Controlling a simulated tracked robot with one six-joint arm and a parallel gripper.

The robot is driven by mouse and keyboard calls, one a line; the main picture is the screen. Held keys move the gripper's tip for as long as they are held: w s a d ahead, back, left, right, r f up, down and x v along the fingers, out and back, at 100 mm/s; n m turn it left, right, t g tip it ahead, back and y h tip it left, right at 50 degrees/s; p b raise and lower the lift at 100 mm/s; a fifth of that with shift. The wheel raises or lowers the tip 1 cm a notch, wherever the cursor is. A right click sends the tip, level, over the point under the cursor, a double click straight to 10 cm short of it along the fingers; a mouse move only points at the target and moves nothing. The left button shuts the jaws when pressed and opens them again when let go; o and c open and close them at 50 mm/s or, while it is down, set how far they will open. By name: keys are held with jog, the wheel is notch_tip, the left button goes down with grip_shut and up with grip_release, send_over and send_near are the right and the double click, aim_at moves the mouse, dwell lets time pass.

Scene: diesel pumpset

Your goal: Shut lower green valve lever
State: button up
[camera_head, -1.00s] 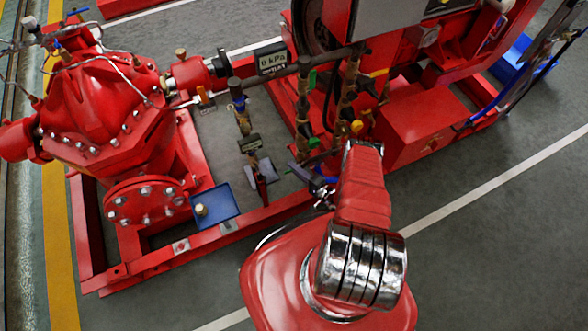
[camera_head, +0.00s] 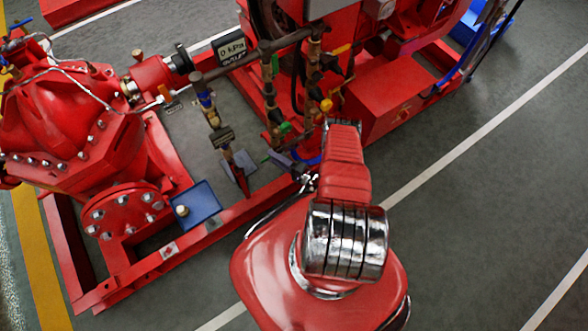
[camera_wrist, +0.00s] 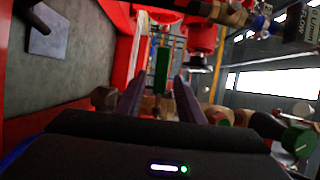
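A green lever (camera_wrist: 161,70) stands upright between the two fingers of my gripper (camera_wrist: 158,98) in the wrist view, a little beyond their tips. The fingers are apart and nothing is clamped between them. In the head view, a small lower green lever (camera_head: 284,128) shows on the brass valve pipework, and another green piece (camera_head: 275,65) sits higher up. I cannot tell if a finger touches the lever.
A round green knob (camera_wrist: 300,140) is at the right in the wrist view. Brass pipes (camera_head: 313,75) stand close by. A red base rail (camera_head: 240,208) runs in front of the pipework. A blue tray (camera_head: 200,204) lies at the left. Grey floor at the right is clear.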

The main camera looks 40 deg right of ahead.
jog(key=v, duration=1.2)
dwell(0.5)
jog(key=shift+s+f, duration=0.1)
jog(key=shift+s, duration=0.05)
